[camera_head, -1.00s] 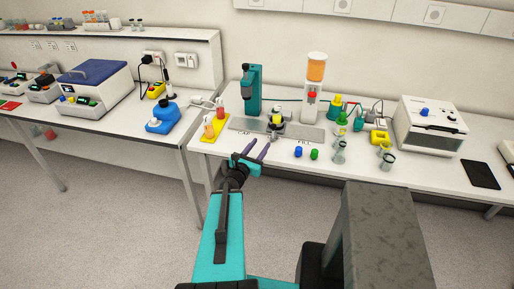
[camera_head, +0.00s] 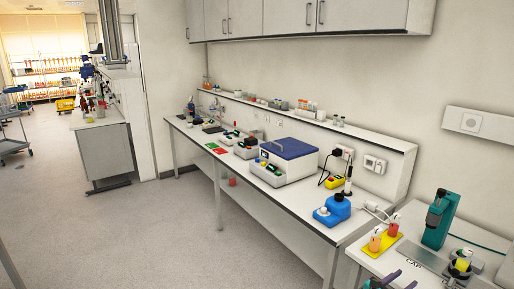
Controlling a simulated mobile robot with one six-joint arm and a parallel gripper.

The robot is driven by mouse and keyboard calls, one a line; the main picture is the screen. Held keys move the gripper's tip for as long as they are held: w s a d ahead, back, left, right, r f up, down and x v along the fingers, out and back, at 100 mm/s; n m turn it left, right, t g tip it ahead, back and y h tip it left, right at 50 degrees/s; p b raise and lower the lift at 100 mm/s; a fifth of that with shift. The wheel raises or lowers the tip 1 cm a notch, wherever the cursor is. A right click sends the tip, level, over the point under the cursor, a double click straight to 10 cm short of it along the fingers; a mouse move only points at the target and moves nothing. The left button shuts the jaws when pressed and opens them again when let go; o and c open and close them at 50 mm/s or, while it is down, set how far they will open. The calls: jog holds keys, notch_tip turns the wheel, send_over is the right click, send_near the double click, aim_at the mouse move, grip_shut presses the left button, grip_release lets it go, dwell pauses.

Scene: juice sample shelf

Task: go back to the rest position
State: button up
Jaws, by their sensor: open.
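My gripper (camera_head: 401,280) shows only at the bottom edge of the view, low on the right. Its two dark purple fingertips are apart with nothing seen between them. It is in front of the near bench (camera_head: 368,260), by its front left corner. The rest of my arm is almost wholly cut off by the frame.
On the near bench stand a yellow tray (camera_head: 391,240) with two orange juice samples, a teal device (camera_head: 439,218) and a small holder with a yellow-topped item (camera_head: 461,264). Open floor (camera_head: 170,225) lies left.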

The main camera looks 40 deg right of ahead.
jog(key=w+a+f+n+t+y+b, duration=0.1)
jog(key=w+a+f+t+b, duration=0.1)
jog(key=w+a+f, duration=0.5)
jog(key=w+a+f+t+b, duration=0.1)
jog(key=w+a+f+t, duration=0.3)
jog(key=w, duration=0.6)
jog(key=w+a+f+n+y+b, duration=0.1)
jog(key=w+a+f+b, duration=0.1)
jog(key=w+a+f, duration=0.45)
jog(key=w+a+f+m+y+b, duration=0.2)
jog(key=w+a+f, duration=0.35)
jog(key=a, duration=0.45)
jog(key=s+a+f+m+g+y+b, duration=0.2)
jog(key=s+a+f+m+y, duration=0.1)
jog(key=a+f, duration=0.6)
jog(key=s+a+f+m+g+y+b, duration=0.1)
jog(key=s+a+f+m+y+b, duration=0.1)
jog(key=a+f, duration=0.75)
jog(key=s+a+f+m+g+y, duration=0.1)
jog(key=s+a+m+g+y, duration=0.2)
jog(key=a, duration=0.8)
jog(key=s+a+f+m+g+y, duration=0.2)
jog(key=s+a+m+y, duration=0.3)
jog(key=s+a+m, duration=0.3)
jog(key=s+a+g, duration=0.1)
jog(key=s+a, duration=0.1)
jog(key=a, duration=0.1)
jog(key=shift+f+y+b, duration=0.25)
jog(key=shift+y+b, duration=0.05)
jog(key=shift+b, duration=0.1)
